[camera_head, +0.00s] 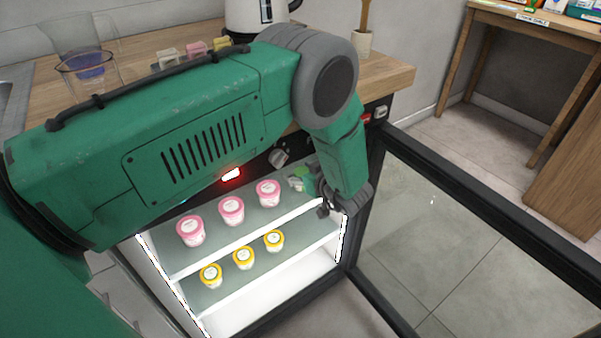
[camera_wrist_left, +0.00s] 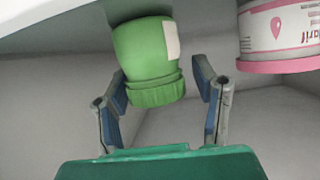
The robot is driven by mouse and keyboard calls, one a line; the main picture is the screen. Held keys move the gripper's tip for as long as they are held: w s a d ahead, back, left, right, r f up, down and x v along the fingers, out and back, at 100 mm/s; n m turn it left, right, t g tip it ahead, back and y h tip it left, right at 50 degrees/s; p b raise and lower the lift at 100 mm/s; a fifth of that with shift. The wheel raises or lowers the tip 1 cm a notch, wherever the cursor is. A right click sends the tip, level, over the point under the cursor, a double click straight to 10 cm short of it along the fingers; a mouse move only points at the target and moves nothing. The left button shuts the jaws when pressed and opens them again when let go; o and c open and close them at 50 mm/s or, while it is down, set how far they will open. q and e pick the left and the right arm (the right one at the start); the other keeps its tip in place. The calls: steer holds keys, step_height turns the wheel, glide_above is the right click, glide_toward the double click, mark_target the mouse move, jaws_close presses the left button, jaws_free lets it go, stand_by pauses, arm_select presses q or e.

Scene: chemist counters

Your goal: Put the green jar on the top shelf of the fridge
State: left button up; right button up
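The green jar (camera_head: 302,173) is at the right end of the fridge's upper shelf (camera_head: 190,262), in line with the pink-lidded jars. My left gripper (camera_head: 316,192) is inside the open fridge beside it, partly covering it. In the left wrist view, which looks upside down, the green jar (camera_wrist_left: 145,55) has a ribbed lid and a pale label. Its base meets the pale shelf surface (camera_wrist_left: 50,22). My left gripper's fingers (camera_wrist_left: 163,95) are spread on both sides of the lid, with a visible gap on the right. My right gripper is not in view.
Pink-lidded jars (camera_head: 231,211) stand left of the green jar; one (camera_wrist_left: 280,35) is close by in the wrist view. Yellow-lidded jars (camera_head: 244,258) stand on the shelf below. The glass fridge door (camera_head: 450,235) is open at the right. A wooden counter (camera_head: 385,75) lies above.

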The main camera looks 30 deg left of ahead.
arm_select(q)
steer(key=shift+d+r, duration=0.2)
steer(key=shift+d, duration=0.05)
steer(key=p+v, duration=0.3)
steer(key=v, duration=0.9)
steer(key=shift+d, duration=0.15)
